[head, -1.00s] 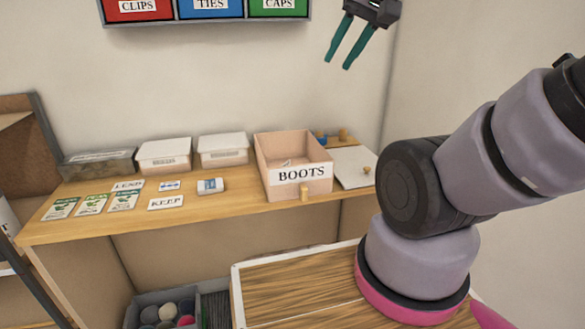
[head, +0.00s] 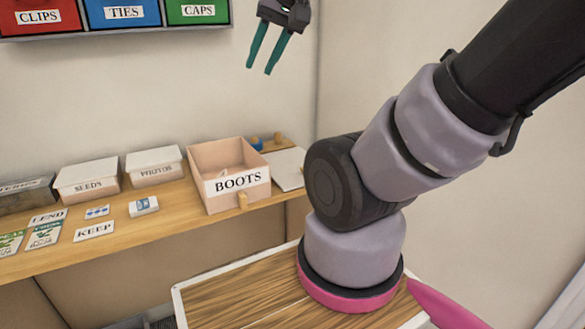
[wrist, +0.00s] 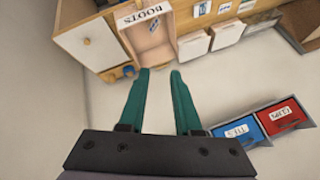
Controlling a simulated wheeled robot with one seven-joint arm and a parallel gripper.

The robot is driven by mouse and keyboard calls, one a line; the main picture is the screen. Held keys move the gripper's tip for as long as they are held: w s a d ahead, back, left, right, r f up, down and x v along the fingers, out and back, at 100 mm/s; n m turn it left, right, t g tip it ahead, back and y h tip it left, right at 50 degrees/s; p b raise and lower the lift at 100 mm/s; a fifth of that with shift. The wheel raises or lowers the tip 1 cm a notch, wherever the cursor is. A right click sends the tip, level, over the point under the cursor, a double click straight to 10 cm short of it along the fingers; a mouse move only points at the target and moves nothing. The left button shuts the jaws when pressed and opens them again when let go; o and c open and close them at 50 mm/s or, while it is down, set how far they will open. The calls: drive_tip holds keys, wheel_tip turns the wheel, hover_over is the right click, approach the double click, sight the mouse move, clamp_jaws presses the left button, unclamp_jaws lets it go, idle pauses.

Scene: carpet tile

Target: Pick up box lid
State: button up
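A flat pale lid-like panel (head: 286,167) lies on the wooden shelf just right of the open BOOTS box (head: 205,161), partly hidden by my arm in the head view. In the wrist view the panel (wrist: 100,50) lies left of the box, with a small wooden knob (wrist: 87,41) on it. My gripper (head: 259,70) is open and empty, high above the shelf near the wall. Its two teal fingers (wrist: 160,72) point toward the BOOTS box in the wrist view, well apart from box and panel.
White-lidded SEEDS (head: 88,185) and PHOTOS (head: 155,171) boxes stand left of the BOOTS box. Cards and a KEEP label (head: 94,231) lie in front. Small blue and wooden items sit behind the panel. Coloured bins (head: 122,12) hang on the wall at upper left.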

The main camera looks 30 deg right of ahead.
drive_tip(key=o, duration=0.3)
drive_tip(key=shift+o, duration=1)
drive_tip(key=shift+w+d, duration=0.1)
drive_tip(key=shift+w, duration=0.1)
drive_tip(key=w+d+f+m+g+y, duration=0.1)
drive_tip(key=w+d+f+m+g, duration=0.2)
drive_tip(key=w+d+f+m, duration=1.1)
drive_tip(key=d+f+m, duration=0.2)
drive_tip(key=f, duration=0.3)
drive_tip(key=w+d+f+m, duration=0.2)
drive_tip(key=d+f+m, duration=0.1)
drive_tip(key=f, duration=0.3)
drive_tip(key=w+d+f+m+g, duration=0.1)
drive_tip(key=d+f+m, duration=0.2)
drive_tip(key=d+f, duration=0.2)
drive_tip(key=shift+w+f+m, duration=0.25)
drive_tip(key=shift+f+m, duration=0.15)
drive_tip(key=shift+f, duration=0.65)
drive_tip(key=shift+x, duration=2.85)
